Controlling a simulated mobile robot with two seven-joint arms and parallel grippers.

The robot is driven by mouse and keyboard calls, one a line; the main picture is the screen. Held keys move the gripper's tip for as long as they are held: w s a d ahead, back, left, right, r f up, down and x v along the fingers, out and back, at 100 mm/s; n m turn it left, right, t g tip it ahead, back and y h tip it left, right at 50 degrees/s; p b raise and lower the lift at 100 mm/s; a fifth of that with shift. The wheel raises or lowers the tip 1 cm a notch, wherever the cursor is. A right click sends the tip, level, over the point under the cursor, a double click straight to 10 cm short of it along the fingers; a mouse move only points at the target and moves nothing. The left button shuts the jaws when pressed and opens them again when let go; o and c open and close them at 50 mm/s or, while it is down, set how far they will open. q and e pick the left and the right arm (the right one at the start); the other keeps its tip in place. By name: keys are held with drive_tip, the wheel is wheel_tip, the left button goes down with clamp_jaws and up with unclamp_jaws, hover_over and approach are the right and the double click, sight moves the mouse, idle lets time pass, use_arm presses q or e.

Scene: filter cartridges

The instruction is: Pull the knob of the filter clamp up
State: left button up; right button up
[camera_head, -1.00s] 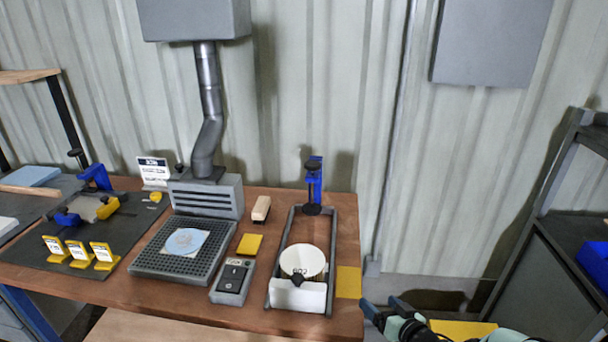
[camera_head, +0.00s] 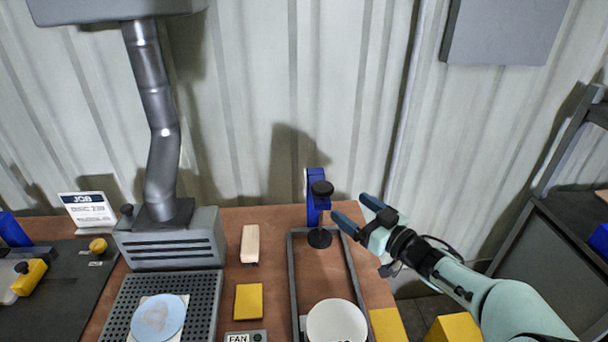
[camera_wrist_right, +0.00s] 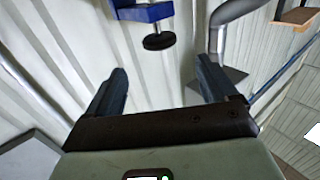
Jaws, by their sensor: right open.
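In the right wrist view the clamp's blue part (camera_wrist_right: 146,11) and a black disc (camera_wrist_right: 159,41) show beyond the open fingers (camera_wrist_right: 165,85). My left gripper is not in view.
A white round filter cartridge (camera_head: 337,322) sits in the front of the grey frame (camera_head: 291,270). Left of it are a yellow block (camera_head: 248,301), a beige block (camera_head: 250,244) and the grey fume unit (camera_head: 170,245) with its pipe. The corrugated wall stands close behind.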

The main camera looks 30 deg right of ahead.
sight(319, 183)
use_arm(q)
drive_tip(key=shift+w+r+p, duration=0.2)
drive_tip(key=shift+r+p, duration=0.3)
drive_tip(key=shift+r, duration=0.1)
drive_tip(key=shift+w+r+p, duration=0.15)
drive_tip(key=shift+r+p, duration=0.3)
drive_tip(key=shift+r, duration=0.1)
use_arm(e)
drive_tip(key=w, duration=0.8)
drive_tip(key=w+a, duration=0.1)
drive_tip(key=w, duration=0.3)
drive_tip(key=shift+w, duration=0.25)
drive_tip(key=c, duration=1.4)
wheel_tip(319, 183, up, 6)
drive_tip(key=p, duration=0.3)
drive_tip(key=shift+f, duration=0.2)
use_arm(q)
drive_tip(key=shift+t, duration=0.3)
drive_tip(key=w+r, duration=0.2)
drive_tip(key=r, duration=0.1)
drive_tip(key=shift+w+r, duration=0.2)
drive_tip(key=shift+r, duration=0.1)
use_arm(e)
drive_tip(key=shift+f, duration=0.25)
drive_tip(key=shift+c, duration=0.2)
drive_tip(key=o, duration=1.4)
drive_tip(key=shift+o, duration=0.2)
